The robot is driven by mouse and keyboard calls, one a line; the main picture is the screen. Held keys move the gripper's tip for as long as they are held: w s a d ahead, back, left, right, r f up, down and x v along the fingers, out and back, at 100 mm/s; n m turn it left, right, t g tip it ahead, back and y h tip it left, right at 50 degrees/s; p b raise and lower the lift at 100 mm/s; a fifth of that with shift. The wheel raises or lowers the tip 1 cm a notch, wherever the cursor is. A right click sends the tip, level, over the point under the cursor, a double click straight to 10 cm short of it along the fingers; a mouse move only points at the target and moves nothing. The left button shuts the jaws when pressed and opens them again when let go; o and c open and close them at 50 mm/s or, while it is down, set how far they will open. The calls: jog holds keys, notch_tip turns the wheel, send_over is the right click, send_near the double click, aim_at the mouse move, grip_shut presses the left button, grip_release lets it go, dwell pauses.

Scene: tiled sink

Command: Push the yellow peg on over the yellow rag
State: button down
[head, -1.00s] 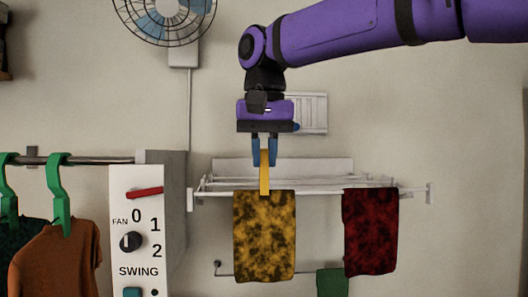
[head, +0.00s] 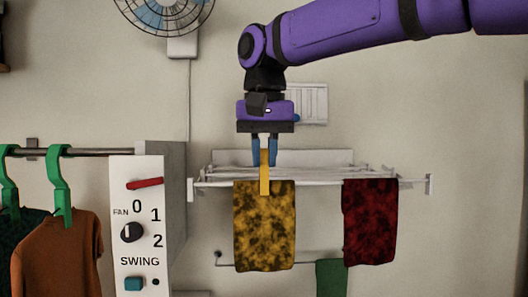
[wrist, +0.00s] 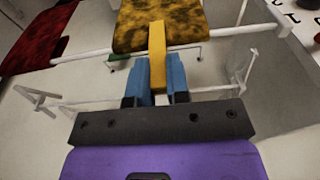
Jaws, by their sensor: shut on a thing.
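The yellow rag (head: 264,235) is mottled yellow and dark, and hangs over the front bar of the white rack in the head view. It also shows at the top of the wrist view (wrist: 180,22). The yellow peg (head: 264,182) is upright, and its lower part overlaps the rag's top edge in the head view. In the wrist view the peg (wrist: 157,50) reaches from between the fingers to the rag. My gripper (head: 264,160) points down, its blue fingers shut on the peg's top, above the rag. I cannot tell how deep the rag sits between the peg's legs.
A dark red rag (head: 370,222) hangs to the right on the same white rack (head: 410,185). A green cloth (head: 331,277) hangs on a lower bar. A fan control panel (head: 136,225) and clothes on green hangers (head: 58,187) stand at left.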

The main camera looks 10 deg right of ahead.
jog(key=shift+f, duration=0.7)
dwell(0.3)
jog(key=c, duration=1)
grip_release()
jog(key=shift+r, duration=3.5)
jog(key=s+d+f+t, duration=0.1)
jog(key=s+d+f, duration=0.5)
jog(key=d+f, duration=0.2)
jog(key=s+d+f+t, duration=0.1)
jog(key=s+d+f, duration=0.5)
jog(key=d+f, duration=0.2)
jog(key=s+d+f+t, duration=0.2)
jog(key=s+d+f, duration=0.4)
jog(key=d+f, duration=0.2)
jog(key=shift+s+d+f, duration=0.2)
jog(key=shift+d, duration=0.1)
